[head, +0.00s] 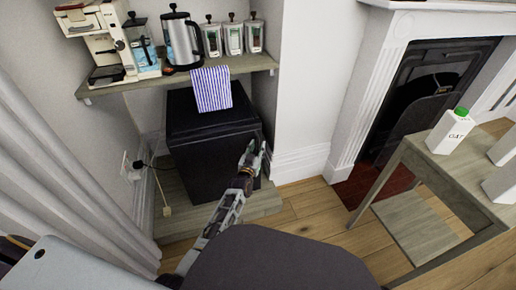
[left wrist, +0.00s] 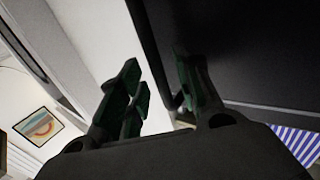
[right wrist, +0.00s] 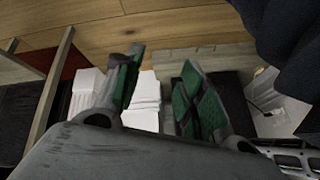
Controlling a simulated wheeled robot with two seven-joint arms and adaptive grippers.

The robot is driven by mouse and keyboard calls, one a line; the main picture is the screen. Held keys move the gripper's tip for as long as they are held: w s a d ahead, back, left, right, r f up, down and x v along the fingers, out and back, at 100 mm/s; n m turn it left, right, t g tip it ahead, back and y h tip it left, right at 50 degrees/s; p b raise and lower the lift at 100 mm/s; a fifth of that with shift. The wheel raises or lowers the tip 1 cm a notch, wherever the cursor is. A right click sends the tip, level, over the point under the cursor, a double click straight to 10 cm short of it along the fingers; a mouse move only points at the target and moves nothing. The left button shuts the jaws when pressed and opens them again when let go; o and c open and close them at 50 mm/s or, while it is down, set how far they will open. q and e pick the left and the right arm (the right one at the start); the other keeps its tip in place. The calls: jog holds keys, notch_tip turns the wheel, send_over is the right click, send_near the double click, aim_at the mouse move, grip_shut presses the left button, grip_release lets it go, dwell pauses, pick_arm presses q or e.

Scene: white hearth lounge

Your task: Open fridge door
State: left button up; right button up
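The fridge is a small black box (head: 208,160) under the wooden shelf in the head view. Its door looks shut against the body, though the dark surface makes this hard to tell. My left gripper (head: 252,160) is at the right edge of the fridge's front. In the left wrist view the left fingers (left wrist: 158,85) are apart, with the dark fridge (left wrist: 250,50) filling the right side and its edge close to the right finger. Contact cannot be told. My right gripper (right wrist: 160,85) is open and empty in the right wrist view, above the floor.
A striped towel (head: 211,88) hangs from the shelf (head: 240,66) over the fridge top. A kettle (head: 182,40) and coffee machine (head: 104,40) stand on the shelf. A cable and plug (head: 138,164) are left of the fridge. A wooden table (head: 440,165) stands right; floor between is clear.

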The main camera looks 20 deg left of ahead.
pick_arm(q)
jog(key=shift+w, duration=0.8)
pick_arm(e)
jog(key=shift+s+a+f, duration=0.1)
jog(key=shift+s+f, duration=0.15)
jog(key=shift+f, duration=0.7)
pick_arm(q)
jog(key=shift+c, duration=0.4)
pick_arm(e)
jog(key=shift+w+r, duration=0.1)
jog(key=shift+r, duration=0.05)
pick_arm(q)
grip_shut()
pick_arm(e)
jog(key=shift+w+r, duration=0.1)
jog(key=shift+r, duration=0.05)
